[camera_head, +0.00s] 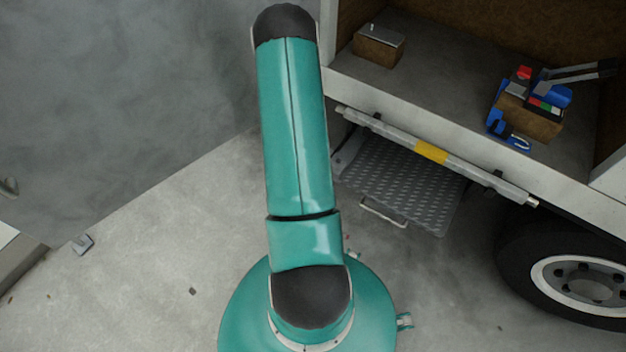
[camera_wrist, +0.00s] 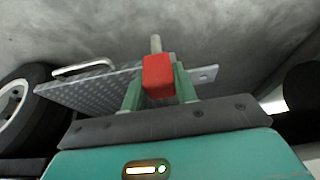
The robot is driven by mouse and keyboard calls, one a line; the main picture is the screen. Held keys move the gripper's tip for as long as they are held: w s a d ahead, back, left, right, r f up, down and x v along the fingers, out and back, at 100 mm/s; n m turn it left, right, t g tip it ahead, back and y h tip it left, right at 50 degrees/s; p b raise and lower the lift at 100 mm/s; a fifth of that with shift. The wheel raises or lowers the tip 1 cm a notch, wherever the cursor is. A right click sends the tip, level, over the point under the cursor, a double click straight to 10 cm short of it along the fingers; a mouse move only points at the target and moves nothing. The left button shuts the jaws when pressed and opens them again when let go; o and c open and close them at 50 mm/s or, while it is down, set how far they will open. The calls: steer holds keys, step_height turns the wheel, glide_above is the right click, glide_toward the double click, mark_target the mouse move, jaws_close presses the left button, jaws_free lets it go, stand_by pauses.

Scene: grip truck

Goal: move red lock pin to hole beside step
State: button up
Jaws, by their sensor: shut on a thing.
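In the wrist view my gripper (camera_wrist: 158,77) is shut on the red lock pin (camera_wrist: 158,72), its green fingers on either side of the red block. The pin's pale metal shaft points up and away in the picture. The grey tread-plate step (camera_wrist: 88,90) lies behind and to the left of the pin. A small dark spot, perhaps the hole (camera_wrist: 205,76), shows on a grey plate to the right of the pin. In the head view the step (camera_head: 405,185) hangs below the truck bed; my arm hides the gripper and pin there.
The truck bed (camera_head: 440,90) holds a brown box (camera_head: 379,46) and a tool caddy (camera_head: 530,108). A grey bar with a yellow band (camera_head: 431,151) runs along its edge. A wheel (camera_head: 575,270) stands at the right. Concrete floor (camera_head: 130,255) lies open at the left.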

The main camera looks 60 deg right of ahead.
steer(key=shift+r, duration=2.45)
steer(key=shift+w, duration=0.1)
